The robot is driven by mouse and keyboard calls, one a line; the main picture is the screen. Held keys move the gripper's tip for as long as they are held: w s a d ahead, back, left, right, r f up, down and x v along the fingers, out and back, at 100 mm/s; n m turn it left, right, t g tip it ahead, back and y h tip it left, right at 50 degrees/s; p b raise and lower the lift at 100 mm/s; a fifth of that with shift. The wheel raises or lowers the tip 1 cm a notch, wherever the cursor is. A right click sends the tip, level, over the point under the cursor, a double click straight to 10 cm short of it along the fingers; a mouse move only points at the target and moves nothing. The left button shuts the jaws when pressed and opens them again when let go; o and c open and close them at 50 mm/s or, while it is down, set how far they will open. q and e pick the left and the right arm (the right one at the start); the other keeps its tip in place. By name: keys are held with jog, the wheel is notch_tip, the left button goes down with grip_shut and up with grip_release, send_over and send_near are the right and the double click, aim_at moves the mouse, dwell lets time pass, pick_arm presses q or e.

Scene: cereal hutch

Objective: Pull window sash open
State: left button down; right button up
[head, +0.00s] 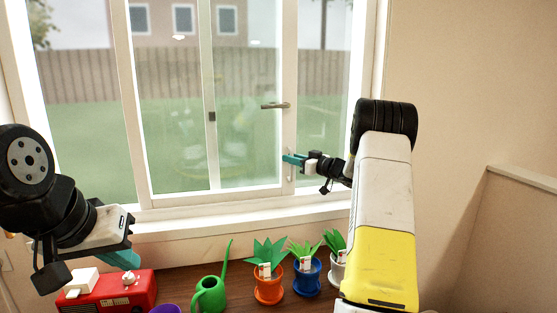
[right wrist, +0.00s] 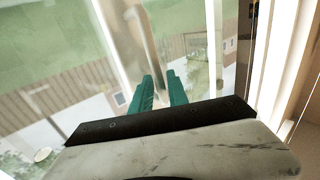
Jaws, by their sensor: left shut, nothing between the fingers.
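The window has a white-framed glass sash (head: 207,100) with a dark latch on its upright. A horizontal lever handle (head: 275,106) sits at the sash's right upright. A slim upright pull (head: 290,174) shows lower on that upright. My right gripper (head: 290,159) is at this lower pull and overlaps it in the head view. In the right wrist view its teal fingers (right wrist: 160,76) stand a little apart, with a bar (right wrist: 146,38) just beyond the tips. Contact cannot be told. My left gripper (head: 126,260) is shut and empty, low at the left above the counter.
A red toaster-like box (head: 128,289), a green watering can (head: 210,293) and potted plants in orange (head: 268,290), blue (head: 307,280) and white (head: 338,272) pots stand on the brown counter below the sill. The right wall (head: 450,90) is bare.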

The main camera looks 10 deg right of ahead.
jog(key=v, duration=0.7)
jog(key=shift+s+d, duration=0.25)
jog(key=shift+s, duration=0.1)
jog(key=shift+o, duration=1.4)
jog(key=shift+w+a+r, duration=0.1)
jog(key=shift+a+r, duration=0.15)
jog(key=shift+a, duration=0.05)
jog(key=w+a+m+t+h, duration=0.1)
jog(key=w+h, duration=0.1)
jog(key=w+a+m+h, duration=0.1)
jog(key=w+m+h, duration=0.1)
jog(key=w+a+m+t+h, duration=0.1)
jog(key=w+a+h, duration=0.1)
jog(key=shift+w+f+m+t+h, duration=0.1)
jog(key=shift+w+m+t+h, duration=0.1)
jog(key=shift+m+t+h, duration=0.1)
jog(key=shift+c, duration=0.4)
